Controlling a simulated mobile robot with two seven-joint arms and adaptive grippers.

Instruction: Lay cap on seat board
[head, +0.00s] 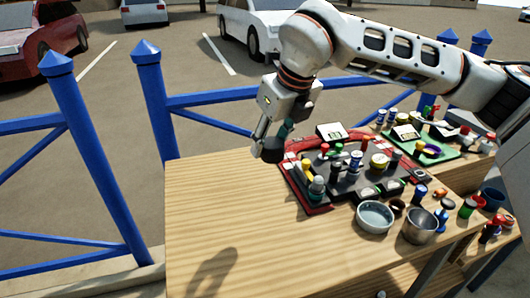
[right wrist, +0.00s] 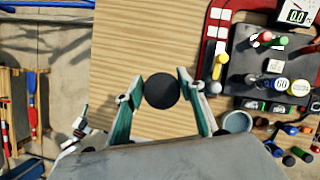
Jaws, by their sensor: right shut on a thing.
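The cap is a dark round piece (right wrist: 162,91) between the fingertips of my right gripper (right wrist: 158,92) in the right wrist view. The right gripper is shut on it. In the head view the right gripper (head: 269,148) points down near the back edge of the wooden board, left of the red-rimmed panel, with the dark cap (head: 268,155) at its tip. I take the pale wooden board (head: 225,215) to be the seat board; its left part is bare. The height of the cap above the wood is hard to tell. My left gripper is not in view.
A dark panel with a red rim (head: 308,207) carries several small coloured pieces. A grey bowl (head: 375,217) and a metal cup (head: 420,226) stand in front of it. A green tray (head: 448,153) is at the right. Blue railings (head: 150,100) stand behind and left.

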